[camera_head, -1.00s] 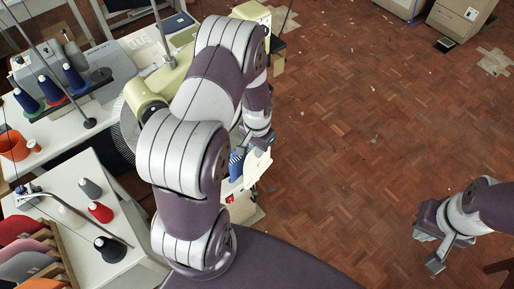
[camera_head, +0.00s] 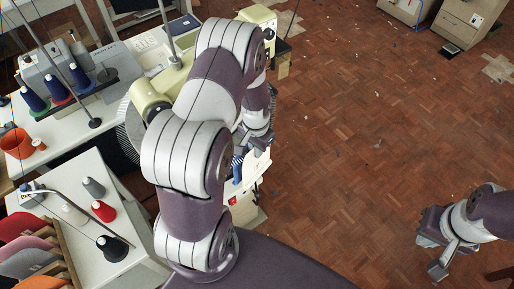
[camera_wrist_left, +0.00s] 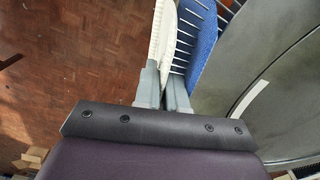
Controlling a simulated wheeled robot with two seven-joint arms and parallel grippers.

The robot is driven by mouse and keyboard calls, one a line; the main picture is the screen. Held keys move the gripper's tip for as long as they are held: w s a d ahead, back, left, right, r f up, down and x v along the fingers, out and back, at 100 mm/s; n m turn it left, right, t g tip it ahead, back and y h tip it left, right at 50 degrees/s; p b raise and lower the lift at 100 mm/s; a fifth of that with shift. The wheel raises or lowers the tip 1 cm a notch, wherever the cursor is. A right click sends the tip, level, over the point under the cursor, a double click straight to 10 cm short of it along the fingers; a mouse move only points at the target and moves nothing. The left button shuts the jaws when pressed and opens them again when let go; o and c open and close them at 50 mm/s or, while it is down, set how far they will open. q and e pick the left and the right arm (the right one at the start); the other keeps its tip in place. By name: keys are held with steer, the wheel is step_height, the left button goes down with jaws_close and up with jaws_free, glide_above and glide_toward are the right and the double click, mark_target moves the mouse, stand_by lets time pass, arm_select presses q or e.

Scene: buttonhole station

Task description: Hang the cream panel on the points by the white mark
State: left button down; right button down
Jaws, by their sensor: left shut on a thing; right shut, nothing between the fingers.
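My left gripper (camera_wrist_left: 164,88) is shut on the cream panel (camera_wrist_left: 162,38), which stands out beyond the fingertips in the left wrist view. Beside it, to the right, is a blue panel (camera_wrist_left: 203,42) with several thin metal points (camera_wrist_left: 187,28) showing at it. I cannot tell whether the cream panel touches any points. A white mark (camera_wrist_left: 249,97) lies on the grey dial ring (camera_wrist_left: 225,85) farther right. In the head view my left gripper (camera_head: 254,137) is by the machine, with the blue panel (camera_head: 237,168) below it. My right gripper (camera_head: 435,257) is shut and empty over the floor.
The cream machine head (camera_head: 150,97) and dial are partly hidden behind my left arm. A white table (camera_head: 88,222) with thread cones, including a red one (camera_head: 103,211), stands at the left. Coloured panels (camera_head: 28,255) sit in a wooden rack. The parquet floor (camera_head: 370,130) is open at right.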

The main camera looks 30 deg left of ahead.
arm_select(q)
steer(key=shift+w, duration=0.1)
steer(key=c, duration=1.1)
jaws_free()
steer(key=shift+r, duration=0.1)
steer(key=shift+d+r, duration=0.1)
steer(key=shift+d, duration=0.05)
arm_select(e)
steer(key=shift+d, duration=0.25)
steer(key=shift+a, duration=0.1)
arm_select(q)
steer(key=shift+w, duration=0.1)
